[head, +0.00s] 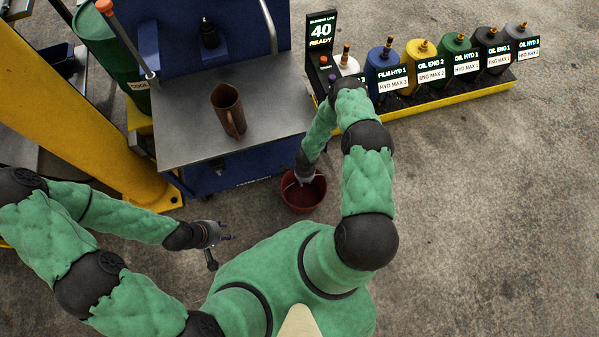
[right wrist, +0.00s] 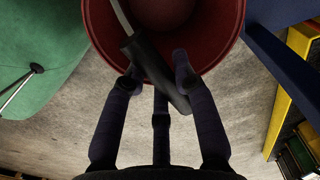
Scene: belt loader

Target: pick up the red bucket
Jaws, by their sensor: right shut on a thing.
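The red bucket (head: 304,205) is in front of the blue cart in the head view, below my right forearm. In the right wrist view its red rim and inside (right wrist: 225,30) fill the top middle. My right gripper (head: 304,177) is at the bucket's mouth. In the right wrist view my right gripper's fingers (right wrist: 158,80) are shut on the bucket's dark handle grip (right wrist: 155,75). My left gripper (head: 222,236) is to the left of the bucket, apart from it, above the floor. Its fingers are too small to tell their opening.
The blue cart with a grey top (head: 185,135) stands just behind the bucket and holds a brown jug (head: 228,110). A yellow post (head: 85,110) stands at the left. A rack of several coloured oil containers (head: 430,100) is at the back right. The concrete floor at right is clear.

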